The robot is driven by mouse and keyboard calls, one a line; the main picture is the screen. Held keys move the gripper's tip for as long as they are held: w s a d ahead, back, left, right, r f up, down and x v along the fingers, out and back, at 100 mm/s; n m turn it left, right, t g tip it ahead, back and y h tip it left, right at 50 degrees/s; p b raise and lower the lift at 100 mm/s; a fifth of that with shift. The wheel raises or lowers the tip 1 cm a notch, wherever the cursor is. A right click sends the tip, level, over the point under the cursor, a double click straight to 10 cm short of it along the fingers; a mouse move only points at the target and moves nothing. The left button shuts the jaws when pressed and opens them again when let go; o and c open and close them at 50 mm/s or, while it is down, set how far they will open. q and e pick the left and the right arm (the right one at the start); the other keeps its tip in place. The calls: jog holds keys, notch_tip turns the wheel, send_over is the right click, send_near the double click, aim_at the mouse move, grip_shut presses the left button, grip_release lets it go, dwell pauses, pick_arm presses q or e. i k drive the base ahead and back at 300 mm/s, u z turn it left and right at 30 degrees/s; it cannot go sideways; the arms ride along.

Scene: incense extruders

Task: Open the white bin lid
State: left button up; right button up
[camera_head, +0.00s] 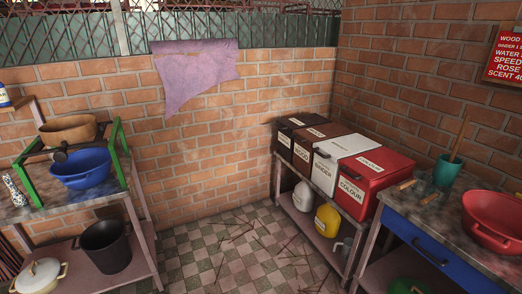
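The white bin (324,173) stands on the bench along the right brick wall, between a dark brown bin and a red bin. Its white lid (347,148) lies flat on top and looks shut. A label on its front reads like "BINDER", and the lid carries a smaller label. Neither of my grippers shows in the head view.
Dark bins (301,152) and a red bin (362,187) flank the white one, close together. A right table holds a teal cup (446,172) and a red basin (495,220). A left table holds a blue bowl (82,168). Sticks litter the otherwise open checkered floor (205,262).

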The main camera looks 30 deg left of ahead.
aim_at(341, 147)
jog(key=u, duration=0.05)
jog(key=i, duration=0.7)
jog(key=z, duration=0.35)
jog(key=i, duration=1.7)
jog(key=u, duration=0.4)
